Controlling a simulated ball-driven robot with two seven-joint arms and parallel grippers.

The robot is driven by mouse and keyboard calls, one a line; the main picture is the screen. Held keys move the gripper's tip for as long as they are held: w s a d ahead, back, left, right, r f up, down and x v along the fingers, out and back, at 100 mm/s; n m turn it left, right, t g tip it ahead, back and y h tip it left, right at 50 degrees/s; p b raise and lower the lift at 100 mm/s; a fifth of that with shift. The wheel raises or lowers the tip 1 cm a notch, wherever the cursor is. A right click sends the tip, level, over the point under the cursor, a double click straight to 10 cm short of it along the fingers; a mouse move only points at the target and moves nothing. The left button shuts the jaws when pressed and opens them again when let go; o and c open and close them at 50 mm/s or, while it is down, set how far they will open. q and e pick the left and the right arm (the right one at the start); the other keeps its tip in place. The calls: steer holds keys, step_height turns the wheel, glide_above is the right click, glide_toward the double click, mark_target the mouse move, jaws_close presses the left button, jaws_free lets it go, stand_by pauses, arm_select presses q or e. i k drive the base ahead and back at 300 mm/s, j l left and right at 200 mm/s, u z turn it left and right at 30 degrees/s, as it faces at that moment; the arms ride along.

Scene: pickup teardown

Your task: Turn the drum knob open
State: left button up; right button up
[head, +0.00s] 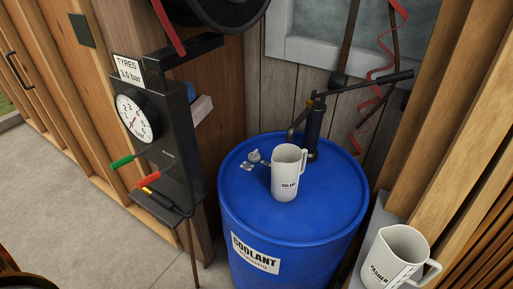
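The blue drum (241,216) labelled COOLANT stands upright in the corner. A small grey knob-like fitting (254,156) sits on its top, left of centre, beside a small label. I cannot tell from here whether it is turned open or closed. A white jug (286,176) stands upright on the drum top, just right of the knob. A black hand pump (313,131) with a long lever rises from the back of the drum top. Neither of my grippers is in view.
A black tyre gauge stand (170,125) with coloured handles is left of the drum. A second white jug (395,260) stands at lower right near the wooden wall. A red coiled hose (383,72) hangs behind. Concrete floor (75,220) is clear at left.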

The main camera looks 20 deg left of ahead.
mark_target(254, 156)
steer(key=k+j, duration=0.15)
steer(key=k, duration=0.3)
steer(key=k+j, duration=0.15)
steer(key=k, duration=0.35)
